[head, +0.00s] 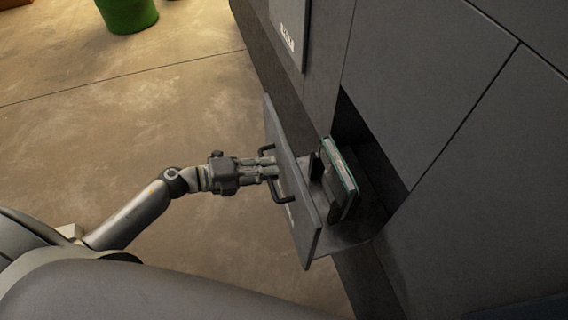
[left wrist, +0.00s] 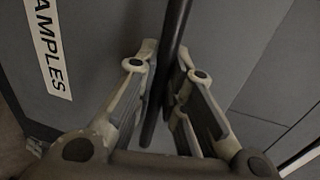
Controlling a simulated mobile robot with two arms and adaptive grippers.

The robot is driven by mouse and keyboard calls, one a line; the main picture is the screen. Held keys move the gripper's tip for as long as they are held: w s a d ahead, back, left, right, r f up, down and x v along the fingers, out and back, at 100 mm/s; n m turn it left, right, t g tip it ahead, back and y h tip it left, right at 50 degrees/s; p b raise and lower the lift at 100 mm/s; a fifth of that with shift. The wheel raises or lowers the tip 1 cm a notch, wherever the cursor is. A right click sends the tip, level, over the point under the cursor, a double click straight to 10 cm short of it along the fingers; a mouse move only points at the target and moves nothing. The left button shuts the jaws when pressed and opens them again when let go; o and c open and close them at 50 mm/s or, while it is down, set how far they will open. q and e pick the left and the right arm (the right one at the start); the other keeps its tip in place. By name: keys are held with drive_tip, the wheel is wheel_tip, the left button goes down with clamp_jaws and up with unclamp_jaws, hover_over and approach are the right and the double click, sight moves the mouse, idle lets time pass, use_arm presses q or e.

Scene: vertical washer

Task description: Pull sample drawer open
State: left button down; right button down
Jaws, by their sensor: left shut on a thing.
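The sample drawer (head: 292,190) stands pulled out of the dark grey machine, with its front panel clear of the opening. A dark bar handle (head: 279,194) is on the drawer front. My left gripper (head: 272,168) is shut on this handle. In the left wrist view, the fingers (left wrist: 168,72) of that gripper sit on both sides of the dark handle bar (left wrist: 158,95). A label reading "AMPLES", partly cut off, (left wrist: 48,45) shows on the drawer front there. A flat dark item with a pale green edge (head: 342,170) stands upright inside the drawer. My right gripper is not in view.
The grey machine body (head: 440,80) fills the right side, with the dark drawer opening (head: 370,150) behind the drawer. A green bin (head: 127,14) stands at the top left. The brown floor (head: 120,110) left of the drawer is clear.

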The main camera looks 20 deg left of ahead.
use_arm(q)
drive_tip(key=shift+f+v, duration=0.15)
drive_tip(key=shift+v, duration=0.6)
drive_tip(key=shift+f+v, duration=0.15)
drive_tip(key=shift+v, duration=0.55)
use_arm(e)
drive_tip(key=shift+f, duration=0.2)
use_arm(q)
drive_tip(key=c, duration=1.5)
unclamp_jaws()
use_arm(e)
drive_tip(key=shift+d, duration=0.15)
use_arm(q)
drive_tip(key=shift+s+a, duration=0.1)
drive_tip(key=shift+a, duration=0.05)
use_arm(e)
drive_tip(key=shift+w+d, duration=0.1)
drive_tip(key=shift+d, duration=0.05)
use_arm(q)
drive_tip(key=v, duration=1.1)
drive_tip(key=shift+s+a, duration=0.25)
drive_tip(key=shift+a, duration=0.05)
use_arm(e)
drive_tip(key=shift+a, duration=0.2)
